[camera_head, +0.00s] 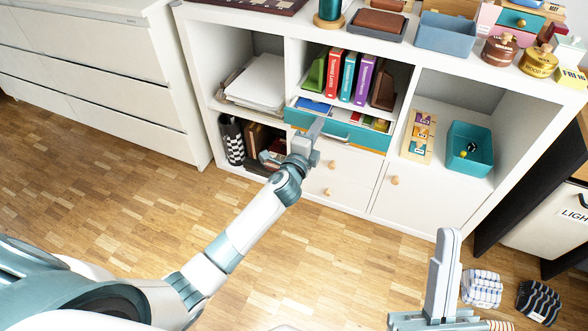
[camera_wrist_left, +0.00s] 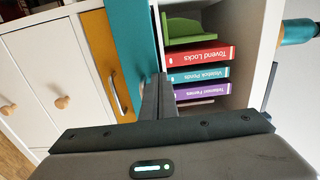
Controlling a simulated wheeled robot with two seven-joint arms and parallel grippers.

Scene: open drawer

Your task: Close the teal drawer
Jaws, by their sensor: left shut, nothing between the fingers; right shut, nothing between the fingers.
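The teal drawer (camera_head: 352,136) sits in the white shelf unit below a row of books. It stands partly out, and small coloured items show inside behind its front. Its teal front also shows in the left wrist view (camera_wrist_left: 132,36). My left gripper (camera_head: 317,126) is shut and empty, with its fingertips at the drawer front. In the left wrist view its fingers (camera_wrist_left: 159,84) overlap the front's edge; I cannot tell whether they touch it. My right gripper (camera_head: 450,236) is shut and empty, low at the right, apart from the shelf unit.
A yellow drawer (camera_wrist_left: 106,60) lies directly below the teal one. White drawers with wooden knobs (camera_head: 335,170) are under that. A teal bin (camera_head: 457,165) stands in the right compartment. Folded cloths (camera_head: 482,288) lie on the floor at right. Floor before the unit is mostly clear.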

